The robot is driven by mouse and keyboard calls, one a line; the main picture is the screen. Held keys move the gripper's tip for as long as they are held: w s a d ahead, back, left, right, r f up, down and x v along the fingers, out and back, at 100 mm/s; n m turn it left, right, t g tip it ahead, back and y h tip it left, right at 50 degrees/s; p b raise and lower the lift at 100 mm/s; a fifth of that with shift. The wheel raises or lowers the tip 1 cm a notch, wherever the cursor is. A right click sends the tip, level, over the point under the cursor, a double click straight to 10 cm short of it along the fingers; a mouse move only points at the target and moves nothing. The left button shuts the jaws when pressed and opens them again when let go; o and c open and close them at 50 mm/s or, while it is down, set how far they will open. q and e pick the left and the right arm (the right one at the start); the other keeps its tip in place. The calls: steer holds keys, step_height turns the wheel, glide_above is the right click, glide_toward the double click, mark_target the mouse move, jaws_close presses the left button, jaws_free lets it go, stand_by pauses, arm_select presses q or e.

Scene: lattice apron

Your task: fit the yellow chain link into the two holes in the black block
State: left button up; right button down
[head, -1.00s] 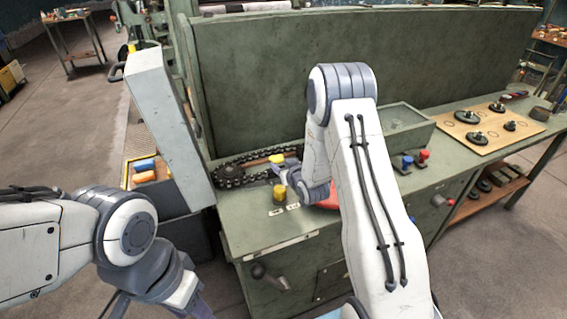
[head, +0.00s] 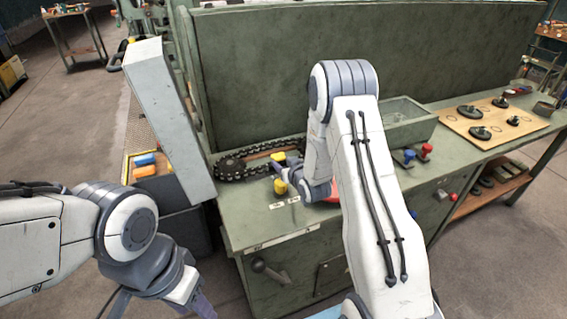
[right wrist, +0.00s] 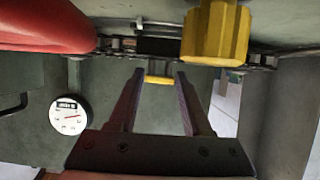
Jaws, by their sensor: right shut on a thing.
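The yellow chain link (right wrist: 159,80) shows as a small yellow piece between the tips of my right gripper (right wrist: 159,84) in the right wrist view. The gripper is shut on it. In the head view the link (head: 278,157) is a small yellow spot by the dark chain, and the right gripper is mostly hidden behind its own arm. I cannot make out the black block or its two holes clearly; a dark piece (right wrist: 157,46) lies beyond the link in the wrist view. My left gripper (head: 195,303) is cut off at the bottom edge, its fingertips unseen.
A yellow knob (head: 280,186) stands close to the right gripper; it looms large in the wrist view (right wrist: 215,32). A red thing (right wrist: 45,25) is on the other side. A chain on a sprocket (head: 231,168) lies behind. A grey panel (head: 168,115) stands left.

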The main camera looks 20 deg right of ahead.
steer(key=shift+f+b, duration=1.15)
steer(key=shift+b, duration=0.35)
stand_by(1.8)
steer(key=shift+c, duration=1.3)
jaws_free()
steer(key=shift+o, duration=0.3)
steer(key=shift+o, duration=1)
steer(key=shift+r, duration=0.15)
step_height(320, 180, up, 8)
steer(key=p, duration=0.6)
steer(key=shift+r, duration=0.15)
